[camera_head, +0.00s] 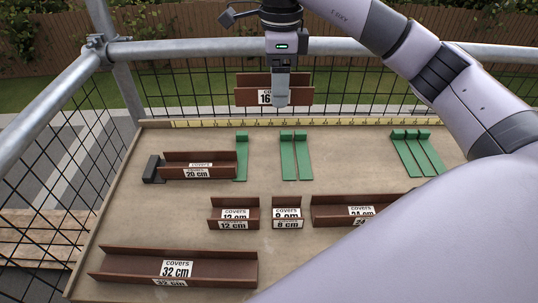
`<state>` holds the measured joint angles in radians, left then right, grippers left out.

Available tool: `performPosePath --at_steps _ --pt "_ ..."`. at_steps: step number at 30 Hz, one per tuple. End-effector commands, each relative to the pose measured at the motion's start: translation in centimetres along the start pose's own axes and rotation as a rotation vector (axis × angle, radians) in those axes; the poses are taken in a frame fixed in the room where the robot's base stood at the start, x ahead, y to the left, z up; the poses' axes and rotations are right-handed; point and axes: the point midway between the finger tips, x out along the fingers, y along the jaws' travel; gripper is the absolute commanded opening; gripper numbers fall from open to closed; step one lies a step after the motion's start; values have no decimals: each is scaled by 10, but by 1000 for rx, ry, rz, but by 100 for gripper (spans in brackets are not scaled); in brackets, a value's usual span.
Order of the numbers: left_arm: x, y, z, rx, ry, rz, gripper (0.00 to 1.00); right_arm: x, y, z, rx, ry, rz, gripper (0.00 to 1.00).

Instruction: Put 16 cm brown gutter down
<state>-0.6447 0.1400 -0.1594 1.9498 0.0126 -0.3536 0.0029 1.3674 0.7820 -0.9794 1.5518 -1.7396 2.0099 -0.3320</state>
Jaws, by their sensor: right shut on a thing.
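The 16 cm brown gutter (246,96) is held above the far edge of the board, level in the head view. My right gripper (281,101) comes down from above and is shut on this gutter near its middle, hiding part of its "16" label. The gutter appears raised, with the yellow measuring strip (320,122) below it in the picture. My left gripper does not show in this view.
The board (180,225) carries other brown gutters: 20 cm (215,160), 12 cm (250,205), 8 cm (287,203), 24 cm (335,206) and 32 cm (125,265). Green pieces (303,160) lie at the back, more (417,157) at right. Metal railing and mesh stand behind.

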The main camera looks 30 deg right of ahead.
Motion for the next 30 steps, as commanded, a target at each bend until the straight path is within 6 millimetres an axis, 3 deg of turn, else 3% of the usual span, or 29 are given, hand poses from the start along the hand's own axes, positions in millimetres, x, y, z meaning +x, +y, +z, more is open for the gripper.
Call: performPosePath --at_steps 5,18,30 --pt "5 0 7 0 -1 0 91 25 1 1 -3 2 5 33" --pt "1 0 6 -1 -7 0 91 134 1 0 0 3 4 33" --pt "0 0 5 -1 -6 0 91 174 1 0 -1 2 3 33"
